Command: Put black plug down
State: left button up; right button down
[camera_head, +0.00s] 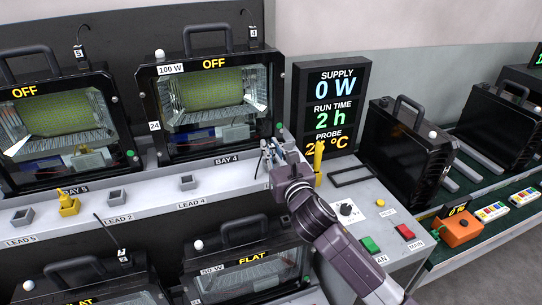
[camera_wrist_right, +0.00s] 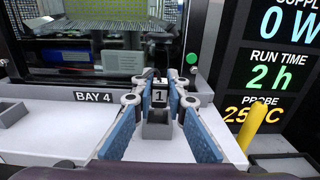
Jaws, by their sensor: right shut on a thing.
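My right gripper (camera_head: 270,152) is at the right end of the pale ledge, just right of the BAY 4 label. In the right wrist view its blue-padded fingers (camera_wrist_right: 160,88) converge on a small black plug with a white tag marked 1 (camera_wrist_right: 159,96). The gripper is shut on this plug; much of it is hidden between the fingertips. A grey square socket (camera_wrist_right: 157,125) shows between the fingers, nearer the wrist camera than the plug. I cannot tell whether the plug touches the ledge. My left gripper is not in view.
Grey sockets (camera_head: 187,182) and a yellow plug (camera_head: 68,203) are on the ledge at left. A display (camera_head: 331,100), a yellow probe (camera_head: 318,158) and a control panel with buttons (camera_head: 371,244) are close on the right.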

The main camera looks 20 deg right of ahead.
jog(key=shift+f, duration=1.25)
jog(key=shift+f, duration=0.1)
jog(key=c, duration=1.9)
grip_release()
jog(key=shift+c, duration=0.2)
jog(key=shift+r, duration=0.2)
jog(key=shift+s+f, duration=0.15)
jog(key=shift+s, duration=0.2)
jog(key=s+b, duration=0.1)
jog(key=s, duration=1)
jog(key=shift+s+d+b, duration=0.2)
jog(key=shift+b, duration=0.15)
